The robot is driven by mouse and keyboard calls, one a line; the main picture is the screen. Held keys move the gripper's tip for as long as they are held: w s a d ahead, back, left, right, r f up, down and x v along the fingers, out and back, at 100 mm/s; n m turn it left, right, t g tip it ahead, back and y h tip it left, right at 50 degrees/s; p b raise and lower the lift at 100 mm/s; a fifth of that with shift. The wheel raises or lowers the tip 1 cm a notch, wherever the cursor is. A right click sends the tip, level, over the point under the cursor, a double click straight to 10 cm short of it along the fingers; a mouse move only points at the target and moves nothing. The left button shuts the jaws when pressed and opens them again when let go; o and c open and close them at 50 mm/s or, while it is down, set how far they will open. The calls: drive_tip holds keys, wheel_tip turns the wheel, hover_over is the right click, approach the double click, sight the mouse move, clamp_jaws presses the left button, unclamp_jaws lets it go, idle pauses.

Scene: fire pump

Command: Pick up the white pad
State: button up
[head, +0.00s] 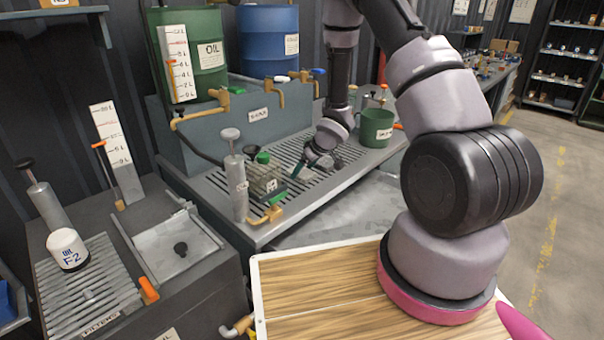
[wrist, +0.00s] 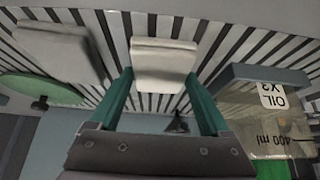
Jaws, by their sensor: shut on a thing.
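The white pad (wrist: 163,58) is a small pale block in the middle of the wrist view, above the slatted grate. My gripper (wrist: 160,78) has its two green fingers on either side of the pad, shut on it. In the head view my gripper (head: 288,170) is low over the grate, just right of the clear oil box. The pad cannot be made out there. A second, greyer pad (wrist: 58,48) lies on the grate to the left in the wrist view.
The clear oil box (head: 264,181) with a green cap stands close to my gripper; it also shows in the wrist view (wrist: 265,125). A grey pump cylinder (head: 237,190) stands left of it. A green mug (head: 376,128) stands to the right on the slatted bench (head: 345,175).

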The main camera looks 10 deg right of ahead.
sight(303, 172)
drive_tip(key=shift+r, duration=0.1)
wheel_tip(303, 172, up, 10)
idle(0.4)
